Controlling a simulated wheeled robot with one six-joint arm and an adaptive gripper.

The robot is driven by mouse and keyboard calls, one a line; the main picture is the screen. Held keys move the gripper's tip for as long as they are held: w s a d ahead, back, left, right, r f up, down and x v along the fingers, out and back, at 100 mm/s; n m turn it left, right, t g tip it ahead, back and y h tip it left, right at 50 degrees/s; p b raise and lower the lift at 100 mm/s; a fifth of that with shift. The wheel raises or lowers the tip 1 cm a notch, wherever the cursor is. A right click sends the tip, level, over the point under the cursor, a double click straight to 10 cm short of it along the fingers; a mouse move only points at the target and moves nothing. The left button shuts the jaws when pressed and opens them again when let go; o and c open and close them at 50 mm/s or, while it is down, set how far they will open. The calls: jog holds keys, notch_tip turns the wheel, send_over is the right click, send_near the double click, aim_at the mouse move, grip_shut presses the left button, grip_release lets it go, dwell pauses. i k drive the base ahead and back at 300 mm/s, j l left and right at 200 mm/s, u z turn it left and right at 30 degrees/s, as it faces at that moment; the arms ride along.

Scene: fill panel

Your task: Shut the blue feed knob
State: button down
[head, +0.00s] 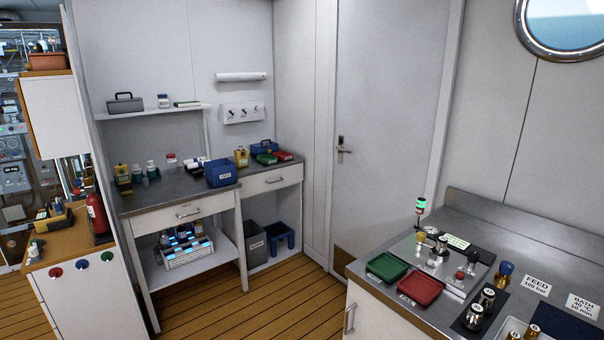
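A blue knob (506,268) tops a brass-coloured valve body on the steel counter at the right, just left of the white card (536,286) reading FEED 100 bar. It is small in view, and I cannot tell how far it is turned. My gripper is not in view, and nothing touches the knob.
A panel at the right bears a green-lit stack light (420,205), a red knob (472,257) and several fittings. A green tray (387,266) and a red tray (420,288) lie in front. A BATH card (582,306) stands right. Open plank floor (265,305) lies left of the counter.

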aim_at(507, 267)
jog(key=i+z, duration=0.25)
jog(key=i, duration=0.15)
jog(key=i+j+z, duration=0.25)
jog(key=i, duration=0.15)
jog(key=i+j+z, duration=0.25)
jog(key=i, duration=0.2)
